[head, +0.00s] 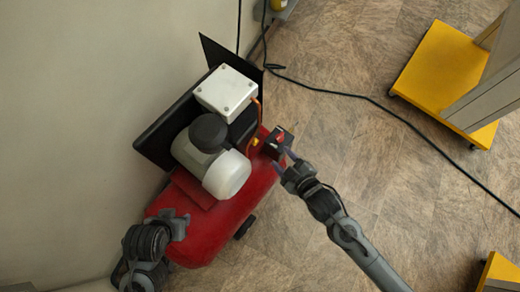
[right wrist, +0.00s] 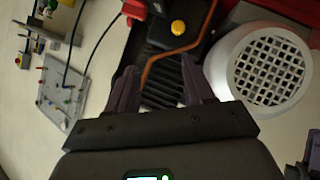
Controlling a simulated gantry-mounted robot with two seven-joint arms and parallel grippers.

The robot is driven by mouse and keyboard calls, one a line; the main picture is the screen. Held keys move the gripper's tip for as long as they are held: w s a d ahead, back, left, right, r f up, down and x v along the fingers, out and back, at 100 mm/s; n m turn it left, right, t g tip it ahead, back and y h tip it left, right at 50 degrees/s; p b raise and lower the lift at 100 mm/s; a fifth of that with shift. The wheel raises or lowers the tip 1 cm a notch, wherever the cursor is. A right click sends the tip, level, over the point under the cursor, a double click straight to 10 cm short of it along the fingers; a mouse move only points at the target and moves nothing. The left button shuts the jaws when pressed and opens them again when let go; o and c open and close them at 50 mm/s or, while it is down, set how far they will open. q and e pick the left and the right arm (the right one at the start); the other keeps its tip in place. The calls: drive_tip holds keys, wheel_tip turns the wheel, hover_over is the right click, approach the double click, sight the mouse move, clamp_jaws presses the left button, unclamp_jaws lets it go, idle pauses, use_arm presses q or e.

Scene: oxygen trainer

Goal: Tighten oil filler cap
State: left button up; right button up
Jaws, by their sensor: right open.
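A small yellow cap (head: 255,142), which looks like the oil filler cap, sits on the compressor beside its black finned part. In the right wrist view the yellow cap (right wrist: 178,27) shows round and uncovered, beyond the fingers. My right gripper (head: 287,161) is at the right side of the compressor, by a dark box with a red knob (head: 280,137). In the right wrist view my right gripper (right wrist: 160,85) is open, with nothing held and a copper pipe beyond its fingers. My left gripper (head: 180,224) is by the lower left of the red tank (head: 220,226); its jaws are unclear.
The compressor carries a white motor (head: 228,174) and a white box (head: 227,90). The copper pipe (right wrist: 165,57) runs close to the yellow cap. A black cable (head: 370,99) crosses the floor. A yellow cart (head: 440,65) stands at right.

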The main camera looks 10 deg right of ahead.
sight(256, 144)
drive_tip(key=w+a+f+n+b, duration=0.1)
drive_tip(key=w+a+f+b, duration=0.1)
drive_tip(key=w+f, duration=0.1)
drive_tip(key=w+a+f+n+y+b, duration=0.1)
drive_tip(key=w+a+f+b, duration=0.1)
drive_tip(key=w+b, duration=0.1)
drive_tip(key=w+a+f+n+t+b, duration=0.1)
drive_tip(key=w+a+f+b, duration=0.2)
drive_tip(key=shift+w+f+y, duration=0.35)
drive_tip(key=shift+y, duration=0.05)
use_arm(q)
wheel_tip(256, 144, down, 10)
drive_tip(key=shift+a+r, duration=0.15)
